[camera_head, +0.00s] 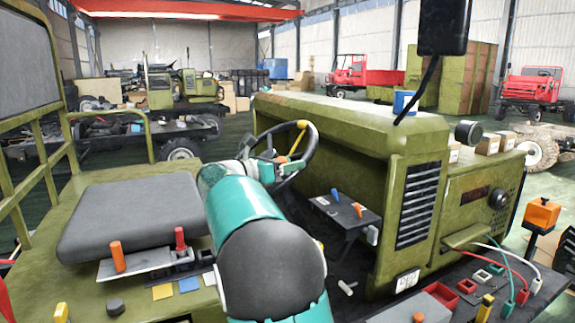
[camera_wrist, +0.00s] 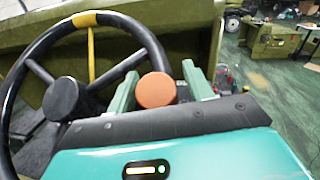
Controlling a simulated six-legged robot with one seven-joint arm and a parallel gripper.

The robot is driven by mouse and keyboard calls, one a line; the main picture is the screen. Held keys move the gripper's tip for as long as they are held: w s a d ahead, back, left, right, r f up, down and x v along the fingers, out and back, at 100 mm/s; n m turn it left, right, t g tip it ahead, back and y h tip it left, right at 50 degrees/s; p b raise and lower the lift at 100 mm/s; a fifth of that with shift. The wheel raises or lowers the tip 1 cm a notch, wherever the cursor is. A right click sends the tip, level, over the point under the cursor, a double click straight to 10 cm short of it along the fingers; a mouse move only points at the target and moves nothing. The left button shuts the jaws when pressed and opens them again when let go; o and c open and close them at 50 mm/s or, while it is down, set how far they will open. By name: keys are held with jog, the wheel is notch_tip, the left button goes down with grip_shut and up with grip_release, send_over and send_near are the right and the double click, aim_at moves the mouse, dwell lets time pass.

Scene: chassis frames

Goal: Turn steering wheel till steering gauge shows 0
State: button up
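The black steering wheel (camera_head: 313,141) stands tilted in the middle of the head view, partly hidden by my arm. It fills the left of the wrist view (camera_wrist: 62,98), with a yellow band (camera_wrist: 85,19) on its rim and a yellow stripe on one spoke. An orange round knob (camera_wrist: 156,90) sits at the rim's right side. My gripper (camera_wrist: 162,86) has its two green fingers apart, one on each side of the knob. The left finger looks close to the knob; a gap shows at the right. I cannot identify a steering gauge reading.
A grey seat (camera_head: 130,215) is left of my arm. A lever box (camera_head: 345,208) stands right of the wheel. The green hood (camera_head: 350,122) lies behind it. A panel with a small dark display (camera_head: 475,194) is at right, unreadable. Coloured cables (camera_head: 505,268) hang below it.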

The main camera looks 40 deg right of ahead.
aim_at(309, 147)
grip_shut()
jog(key=shift+d+r+n+t, duration=0.7)
jog(key=shift+d+n+t, duration=0.3)
jog(key=shift+n, duration=0.1)
jog(key=shift+d+r+n+t, duration=0.7)
jog(key=shift+d+n+t, duration=0.3)
jog(key=shift+n, duration=0.1)
jog(key=shift+w+d+r+n+t+y, duration=0.1)
jog(key=shift+d+r+n+t+y, duration=0.2)
jog(key=shift+d+n+t, duration=0.2)
jog(key=shift+o, duration=0.8)
grip_release()
jog(key=shift+f, duration=0.1)
jog(key=shift+a, duration=0.15)
jog(key=s+a, duration=0.2)
jog(key=a, duration=1.1)
jog(key=shift+a+r, duration=0.25)
jog(key=shift+r, duration=0.2)
